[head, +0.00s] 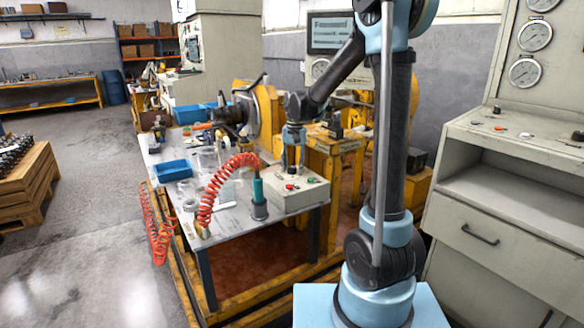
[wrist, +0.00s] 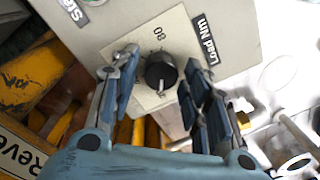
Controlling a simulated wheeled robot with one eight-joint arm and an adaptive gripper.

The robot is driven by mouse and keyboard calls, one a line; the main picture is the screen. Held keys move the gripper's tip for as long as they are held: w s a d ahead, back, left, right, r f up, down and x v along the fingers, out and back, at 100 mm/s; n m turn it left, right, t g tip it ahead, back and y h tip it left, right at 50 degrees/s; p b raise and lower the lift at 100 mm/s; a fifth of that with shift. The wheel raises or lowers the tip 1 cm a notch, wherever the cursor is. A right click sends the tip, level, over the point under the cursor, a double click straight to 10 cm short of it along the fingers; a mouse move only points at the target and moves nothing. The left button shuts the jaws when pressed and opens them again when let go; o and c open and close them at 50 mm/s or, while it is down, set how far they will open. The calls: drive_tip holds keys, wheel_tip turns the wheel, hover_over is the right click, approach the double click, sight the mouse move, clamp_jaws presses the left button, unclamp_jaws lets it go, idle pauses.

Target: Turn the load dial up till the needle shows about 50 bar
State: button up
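The load dial (wrist: 161,71) is a black round knob on a pale scale plate beside a "Load Nm" label (wrist: 208,39) in the wrist view. The number 80 shows on the plate. My gripper (wrist: 161,62) is open, with one finger on each side of the knob and visible gaps between. In the head view my gripper (head: 292,168) points down over the control box (head: 300,197), and the dial is hidden there. A round gauge (head: 320,68) sits below the screen (head: 336,32); its needle is too small to read.
The box has red and green buttons (head: 290,186) and stands on a metal-topped bench (head: 240,232). A red coiled hose (head: 215,187) and a green-handled tool (head: 258,190) are close to its left. A cabinet with several gauges (head: 525,72) stands at the right.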

sight(294, 167)
idle(0.3)
wheel_tip(294, 167, up, 12)
drive_tip(key=shift+d, duration=0.35)
drive_tip(key=shift+s, duration=0.1)
idle(0.4)
drive_tip(key=s+d+f+t, duration=0.1)
drive_tip(key=s+d+f, duration=0.2)
drive_tip(key=s+d, duration=1.1)
drive_tip(key=s+d+f, duration=0.3)
drive_tip(key=s+f, duration=0.4)
drive_tip(key=s, duration=0.2)
drive_tip(key=s+d+f+n+t, duration=0.1)
drive_tip(key=s+d+f, duration=0.2)
drive_tip(key=s+f, duration=0.4)
drive_tip(key=shift+s+d+n+h, duration=0.2)
drive_tip(key=shift+s+n+h, duration=0.1)
drive_tip(key=shift+s, duration=0.55)
